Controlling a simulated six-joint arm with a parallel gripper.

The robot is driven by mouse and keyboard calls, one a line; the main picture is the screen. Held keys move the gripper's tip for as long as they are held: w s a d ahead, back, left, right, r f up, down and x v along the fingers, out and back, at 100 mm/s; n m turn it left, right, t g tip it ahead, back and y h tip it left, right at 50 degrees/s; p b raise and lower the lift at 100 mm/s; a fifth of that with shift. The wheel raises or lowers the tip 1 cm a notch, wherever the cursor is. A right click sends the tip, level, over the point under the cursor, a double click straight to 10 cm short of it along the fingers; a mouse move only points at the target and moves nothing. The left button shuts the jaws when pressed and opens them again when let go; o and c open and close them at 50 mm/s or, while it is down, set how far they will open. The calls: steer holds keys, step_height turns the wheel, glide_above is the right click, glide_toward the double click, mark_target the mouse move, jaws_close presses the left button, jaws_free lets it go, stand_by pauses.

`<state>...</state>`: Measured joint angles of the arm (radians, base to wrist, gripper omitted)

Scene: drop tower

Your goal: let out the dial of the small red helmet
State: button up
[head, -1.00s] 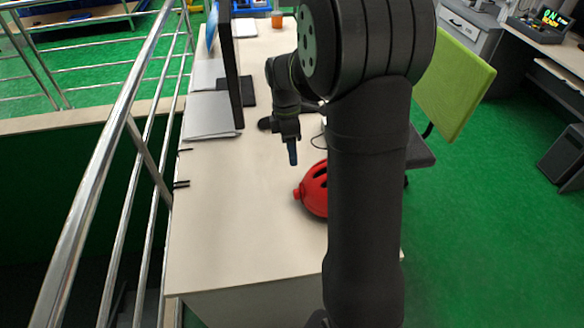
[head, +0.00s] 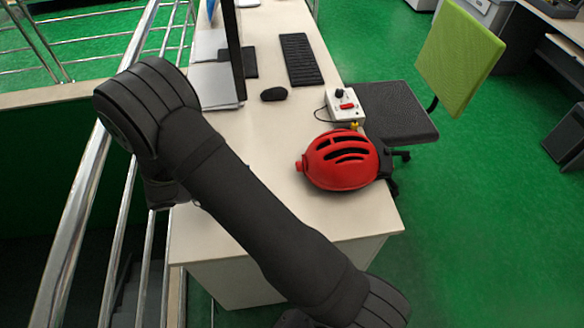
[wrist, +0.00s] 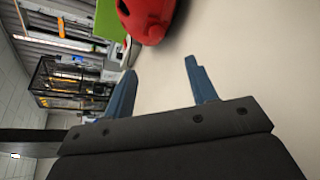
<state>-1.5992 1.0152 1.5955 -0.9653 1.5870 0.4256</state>
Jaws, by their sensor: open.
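The small red helmet (head: 340,161) with dark vent slots sits on the table near its right edge. A small red knob, the dial (head: 300,166), sticks out from its left end in the head view. In the wrist view the helmet (wrist: 148,14) is at the top, cut off by the frame edge. My gripper (wrist: 158,82) shows two blue fingers, apart and empty, with the helmet beyond them and bare table at their right. In the head view my arm hides nearly all of the gripper.
A white box with a black knob and red switch (head: 345,105) stands just behind the helmet. A mouse (head: 274,94), keyboard (head: 300,60) and monitor (head: 233,50) are farther back. Metal railings (head: 95,190) run along the left side. The table (head: 262,150) left of the helmet is clear.

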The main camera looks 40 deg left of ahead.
mark_target(299, 167)
steer(key=shift+s+a+f+t+y, duration=0.2)
steer(key=shift+s+t+y, duration=0.15)
steer(key=shift+t+y, duration=0.05)
steer(key=x, duration=1.7)
steer(key=shift+w+d+r, duration=0.1)
steer(key=c, duration=1)
